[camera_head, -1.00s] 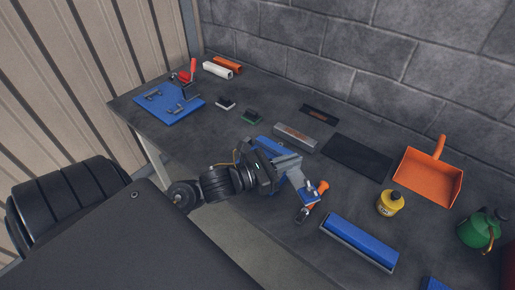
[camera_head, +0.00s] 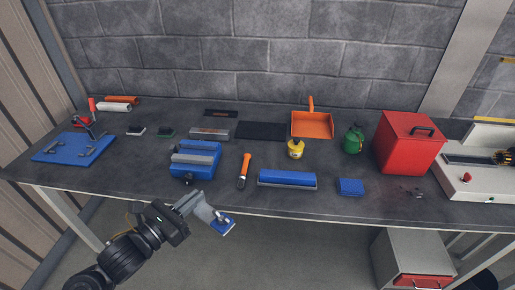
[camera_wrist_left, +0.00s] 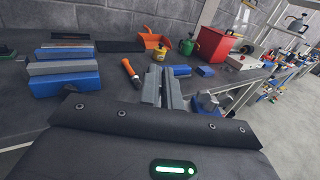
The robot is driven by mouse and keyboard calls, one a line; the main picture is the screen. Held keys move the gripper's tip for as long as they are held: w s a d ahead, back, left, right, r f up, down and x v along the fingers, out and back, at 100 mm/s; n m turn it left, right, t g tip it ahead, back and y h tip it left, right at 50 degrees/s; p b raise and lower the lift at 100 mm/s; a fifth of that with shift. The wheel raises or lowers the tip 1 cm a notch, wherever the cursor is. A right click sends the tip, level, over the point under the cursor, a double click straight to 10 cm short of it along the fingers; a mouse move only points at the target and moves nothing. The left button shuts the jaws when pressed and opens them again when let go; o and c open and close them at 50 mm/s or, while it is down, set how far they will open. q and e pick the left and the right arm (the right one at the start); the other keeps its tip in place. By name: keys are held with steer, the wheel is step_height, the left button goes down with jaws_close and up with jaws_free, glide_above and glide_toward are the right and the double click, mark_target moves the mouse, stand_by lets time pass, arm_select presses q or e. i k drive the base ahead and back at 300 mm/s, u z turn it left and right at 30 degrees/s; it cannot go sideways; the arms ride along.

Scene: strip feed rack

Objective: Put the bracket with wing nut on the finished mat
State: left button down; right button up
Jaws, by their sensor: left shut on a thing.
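My left gripper (camera_head: 194,204) is shut on the bracket with wing nut (camera_head: 222,226), a small part with grey metal and a blue face. It is held in front of the bench's front edge, over the floor. In the left wrist view the fingers (camera_wrist_left: 163,88) point ahead and the bracket (camera_wrist_left: 208,103) shows just right of them, partly hidden. A blue mat (camera_head: 55,155) with grey metal parts on it lies at the bench's left end. A bare black mat (camera_head: 262,131) lies at the back middle. I cannot tell which is the finished mat. My right gripper is out of view.
A blue vise-like block (camera_head: 181,171), an orange-handled tool (camera_head: 245,166) and a long blue block (camera_head: 287,179) stand along the front. A yellow can (camera_head: 295,149), an orange dustpan (camera_head: 312,125), a green can (camera_head: 353,140) and a red box (camera_head: 407,144) stand behind and right.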

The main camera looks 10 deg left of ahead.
mark_target(255, 129)
steer(key=k, duration=0.85)
steer(key=u, duration=1.1)
steer(key=i, duration=2.4)
steer(key=z, duration=2.65)
